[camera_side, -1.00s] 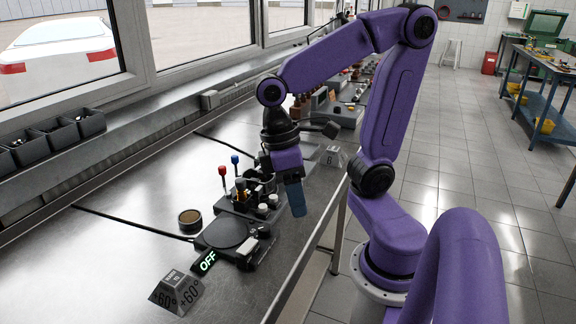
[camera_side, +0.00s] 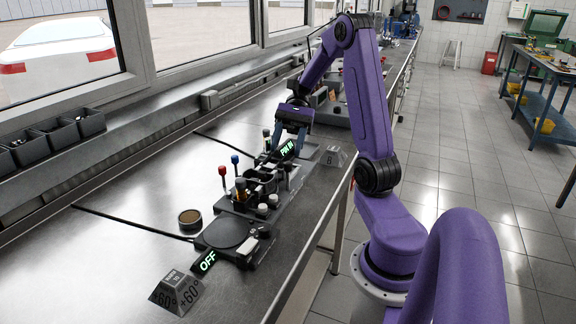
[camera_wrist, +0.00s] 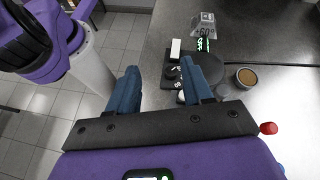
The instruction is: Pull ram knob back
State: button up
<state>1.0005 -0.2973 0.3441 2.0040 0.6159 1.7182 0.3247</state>
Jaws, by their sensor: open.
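My gripper (camera_side: 288,146) is in the side view at the far end of the dark bench fixture (camera_side: 238,203), with its blue fingers pointing down and apart. In the wrist view my gripper (camera_wrist: 160,68) is open and nothing shows held between its fingers. The fixture carries a red-knobbed lever (camera_side: 222,171), a blue-knobbed lever (camera_side: 235,159) and small round knobs (camera_side: 262,210). The red knob (camera_wrist: 268,128) also shows in the wrist view, right of the fingers. I cannot tell which knob is the ram knob. My gripper hides part of the fixture's far end.
A lit OFF sign (camera_side: 206,262) and a +60° block (camera_side: 176,292) stand at the near end. A lit PIN IN sign (camera_side: 289,148) is by my gripper. A round tin (camera_side: 190,218) stands left of the fixture.

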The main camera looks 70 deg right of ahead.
jog(key=s+d+m+t, duration=0.4)
jog(key=d+m+t, duration=0.25)
jog(key=d, duration=0.35)
jog(key=s+d+m+t, duration=0.55)
jog(key=d+t, duration=0.25)
jog(key=d, duration=0.3)
send_near(288, 162)
jog(key=shift+m+y, duration=0.3)
jog(key=shift+m, duration=0.1)
jog(key=x, duration=0.6)
jog(key=f+x, duration=0.1)
jog(key=x, duration=0.3)
grip_shut()
